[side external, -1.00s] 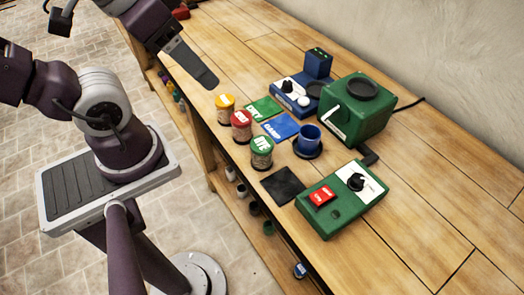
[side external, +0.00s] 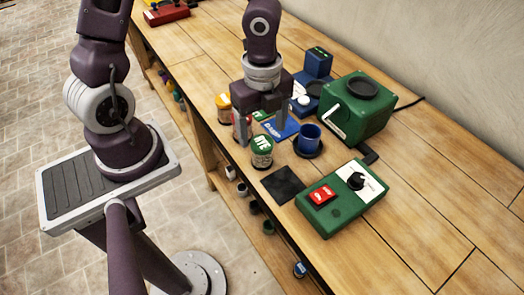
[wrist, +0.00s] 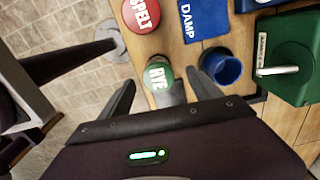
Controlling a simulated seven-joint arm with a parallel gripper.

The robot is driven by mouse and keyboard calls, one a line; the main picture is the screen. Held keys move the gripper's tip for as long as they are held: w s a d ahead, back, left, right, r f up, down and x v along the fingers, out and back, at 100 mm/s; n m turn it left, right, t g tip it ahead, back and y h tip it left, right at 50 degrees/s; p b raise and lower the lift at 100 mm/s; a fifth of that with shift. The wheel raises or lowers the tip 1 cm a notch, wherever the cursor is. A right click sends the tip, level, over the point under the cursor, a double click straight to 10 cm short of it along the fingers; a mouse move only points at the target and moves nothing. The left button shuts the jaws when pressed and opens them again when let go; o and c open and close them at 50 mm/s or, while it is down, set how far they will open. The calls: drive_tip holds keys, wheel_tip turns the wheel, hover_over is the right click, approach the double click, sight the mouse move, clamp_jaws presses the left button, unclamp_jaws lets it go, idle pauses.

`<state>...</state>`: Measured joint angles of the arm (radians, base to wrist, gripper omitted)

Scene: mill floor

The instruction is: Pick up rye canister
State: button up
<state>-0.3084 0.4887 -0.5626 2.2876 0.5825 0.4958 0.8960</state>
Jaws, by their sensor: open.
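The rye canister (side external: 261,153) has a green lid marked RYE and stands upright near the front edge of the wooden bench. Its lid also shows in the wrist view (wrist: 158,76), between the two fingers in the picture. My gripper (side external: 264,122) is open and empty, pointing down just behind the canister in the side view. I cannot tell its exact height above the lid. The red-lidded spelt canister (wrist: 138,14) is beside the rye one; in the side view my left finger partly hides it.
A yellow-lidded canister (side external: 222,102) stands behind. A blue DAMP card (side external: 283,130) and blue cup (side external: 308,138) are close on the right. The bench at lower right is clear.

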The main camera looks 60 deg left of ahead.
sight(262, 152)
drive_tip(key=shift+d+f, duration=0.15)
drive_tip(key=shift+f, duration=0.3)
drive_tip(key=f, duration=0.6)
drive_tip(key=shift+s+d+f, duration=0.1)
drive_tip(key=shift+s+f, duration=0.1)
drive_tip(key=shift+f, duration=0.1)
clamp_jaws()
drive_tip(key=shift+r, duration=0.1)
